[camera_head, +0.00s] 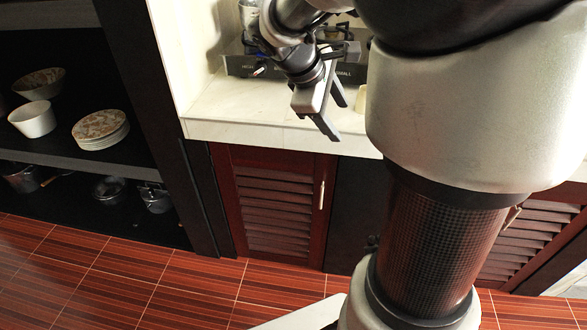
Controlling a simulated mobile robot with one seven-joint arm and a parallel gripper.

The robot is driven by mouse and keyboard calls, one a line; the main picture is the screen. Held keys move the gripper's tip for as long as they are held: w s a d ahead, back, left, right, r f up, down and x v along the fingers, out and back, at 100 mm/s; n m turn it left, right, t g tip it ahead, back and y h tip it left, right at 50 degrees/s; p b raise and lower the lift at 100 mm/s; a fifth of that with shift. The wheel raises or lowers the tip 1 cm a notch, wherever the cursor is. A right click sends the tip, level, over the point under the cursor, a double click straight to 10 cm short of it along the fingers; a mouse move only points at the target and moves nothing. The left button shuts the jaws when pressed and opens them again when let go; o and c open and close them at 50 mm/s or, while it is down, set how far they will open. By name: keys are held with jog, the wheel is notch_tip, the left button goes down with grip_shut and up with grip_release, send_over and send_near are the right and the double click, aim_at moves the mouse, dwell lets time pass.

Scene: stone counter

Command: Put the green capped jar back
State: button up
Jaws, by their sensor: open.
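My gripper (337,118) hangs over the front edge of the stone counter (240,108), pointing down and to the right. Its two fingers are apart and nothing shows between them. No green capped jar can be made out. A pale, clear-looking container (248,12) stands at the top edge of the view, behind and left of my gripper; its top is cut off, so I cannot tell whether it is the jar. My arm hides much of the counter's right side.
A stove (240,66) with dark grates is at the back of the counter. A cream object (361,99) is partly hidden by my arm. Left, an open shelf holds a white bowl (33,119), stacked plates (101,128) and pots. A louvred cabinet door (272,200) is shut below.

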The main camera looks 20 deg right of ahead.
jog(key=s+a+r+m+t+y, duration=0.2)
jog(key=s+a+m+y, duration=0.4)
jog(key=s+a, duration=1)
jog(key=a+m+t, duration=0.1)
jog(key=m, duration=0.2)
jog(key=shift+s+r+y, duration=0.3)
jog(key=shift+s, duration=0.05)
jog(key=shift+w, duration=0.1)
jog(key=shift+c, duration=0.3)
